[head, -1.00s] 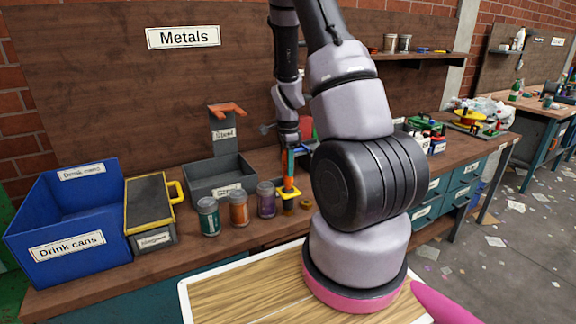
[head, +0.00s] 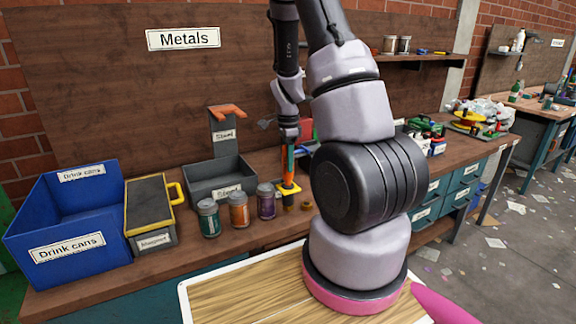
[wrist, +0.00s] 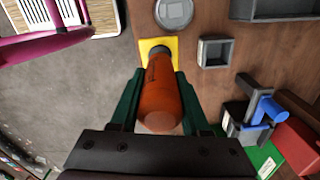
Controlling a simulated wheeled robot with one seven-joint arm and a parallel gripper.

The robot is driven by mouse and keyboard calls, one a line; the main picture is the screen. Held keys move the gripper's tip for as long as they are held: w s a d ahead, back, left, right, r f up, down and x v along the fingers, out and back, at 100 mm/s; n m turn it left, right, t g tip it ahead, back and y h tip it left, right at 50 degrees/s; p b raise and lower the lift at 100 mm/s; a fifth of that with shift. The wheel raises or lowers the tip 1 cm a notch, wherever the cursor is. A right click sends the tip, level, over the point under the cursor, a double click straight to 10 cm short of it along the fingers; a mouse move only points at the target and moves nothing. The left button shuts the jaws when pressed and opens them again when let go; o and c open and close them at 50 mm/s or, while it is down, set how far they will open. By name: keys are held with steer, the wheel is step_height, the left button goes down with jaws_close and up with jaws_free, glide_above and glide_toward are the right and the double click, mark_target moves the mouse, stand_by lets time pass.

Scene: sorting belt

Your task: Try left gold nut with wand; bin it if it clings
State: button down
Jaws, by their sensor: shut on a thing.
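My gripper (head: 289,148) is above the bench and shut on the orange handle of the wand (head: 291,164). In the wrist view my gripper's dark green fingers (wrist: 156,100) stand on both sides of the wand's orange handle (wrist: 160,95). The wand is nearly upright, with a yellow square plate (head: 288,188) near its lower end. A gold nut (head: 288,202) shows right below the plate. I cannot tell if it hangs from the tip or rests on the bench. Another gold nut (head: 306,206) is to its right. The plate hides the nuts in the wrist view.
Green-grey, orange and purple jars (head: 238,211) stand left of the nuts. Behind them is a grey bin (head: 195,190) with a tall labelled back. A yellow-trimmed box (head: 150,240) and blue Drink cans bin (head: 66,245) stand at the left.

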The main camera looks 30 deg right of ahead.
steer(key=shift+r, duration=2.4)
step_height(320, 180, up, 20)
steer(key=shift+r, duration=0.15)
stand_by(1.7)
steer(key=shift+w, duration=0.15)
steer(key=w+a, duration=0.5)
steer(key=w, duration=0.4)
steer(key=w+a, duration=0.5)
steer(key=w, duration=0.4)
steer(key=shift+a, duration=0.35)
